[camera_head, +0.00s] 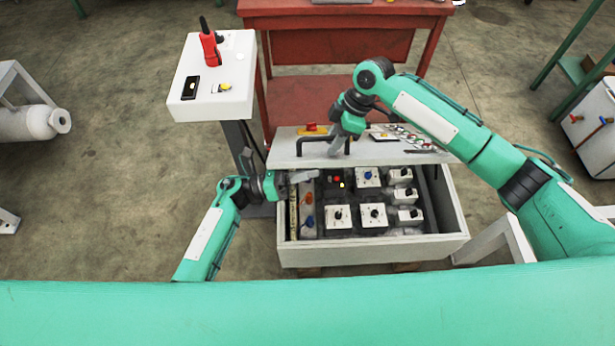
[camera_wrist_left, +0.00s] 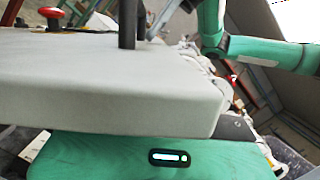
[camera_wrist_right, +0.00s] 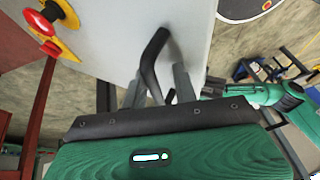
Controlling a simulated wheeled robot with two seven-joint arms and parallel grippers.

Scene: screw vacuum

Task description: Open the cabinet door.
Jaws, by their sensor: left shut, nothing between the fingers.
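The grey cabinet (camera_head: 375,253) lies open at the top, with switches and dials showing inside. Its light grey door (camera_head: 285,153) is raised along the far side; it also shows large in the left wrist view (camera_wrist_left: 120,95). A black bar handle (camera_head: 300,148) is on the door. My right gripper (camera_head: 341,144) is at the handle's right end. In the right wrist view its fingers stand apart on either side of the handle (camera_wrist_right: 152,62). My left gripper (camera_head: 304,176) is shut and empty over the cabinet's left edge, below the door. Its fingertips are hidden in the left wrist view.
A red switch on a yellow base (camera_head: 313,129) sits on the door. A white pedestal box (camera_head: 222,80) with a red handheld device (camera_head: 209,45) stands at the left. A red table (camera_head: 340,12) is behind.

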